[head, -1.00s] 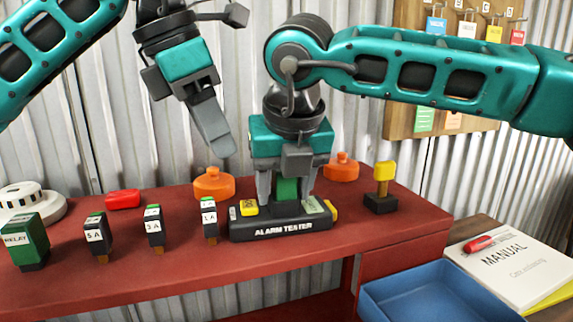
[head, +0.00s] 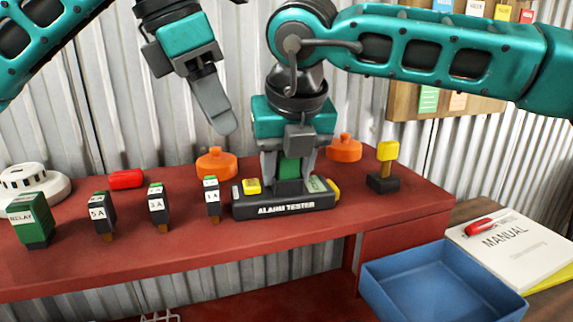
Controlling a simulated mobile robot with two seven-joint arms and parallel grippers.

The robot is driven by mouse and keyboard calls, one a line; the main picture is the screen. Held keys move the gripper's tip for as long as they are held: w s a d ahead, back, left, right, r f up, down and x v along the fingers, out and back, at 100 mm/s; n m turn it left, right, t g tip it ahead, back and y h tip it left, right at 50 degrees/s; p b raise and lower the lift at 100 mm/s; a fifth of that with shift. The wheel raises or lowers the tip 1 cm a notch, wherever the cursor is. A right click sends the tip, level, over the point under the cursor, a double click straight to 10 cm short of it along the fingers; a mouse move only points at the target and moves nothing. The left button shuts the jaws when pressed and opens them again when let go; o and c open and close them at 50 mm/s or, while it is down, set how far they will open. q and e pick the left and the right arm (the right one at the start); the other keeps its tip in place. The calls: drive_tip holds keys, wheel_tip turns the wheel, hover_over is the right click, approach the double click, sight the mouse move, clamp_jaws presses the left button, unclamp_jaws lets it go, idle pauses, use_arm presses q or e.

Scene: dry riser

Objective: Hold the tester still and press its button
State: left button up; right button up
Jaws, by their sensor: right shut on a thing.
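The alarm tester (head: 287,209) is a black box lettered "ALARM TESTER" on the red bench. A yellow block (head: 252,186), which looks like its button, sits on its left top. A pale green label or screen is at its right. My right gripper (head: 288,176) points down over the tester, shut on the green upright part (head: 289,168) at its middle. The fingers partly hide that part. My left gripper (head: 221,128) hangs above and left of the tester, its fingers together and empty, apart from everything.
On the red bench (head: 200,247) stand several labelled fuses (head: 157,206), a green relay (head: 32,219), a white detector (head: 30,184), orange caps (head: 216,163) and a yellow-topped plunger (head: 386,160). A blue tray (head: 437,268) and manual (head: 515,245) are at right.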

use_arm(q)
clamp_jaws()
idle(1.4)
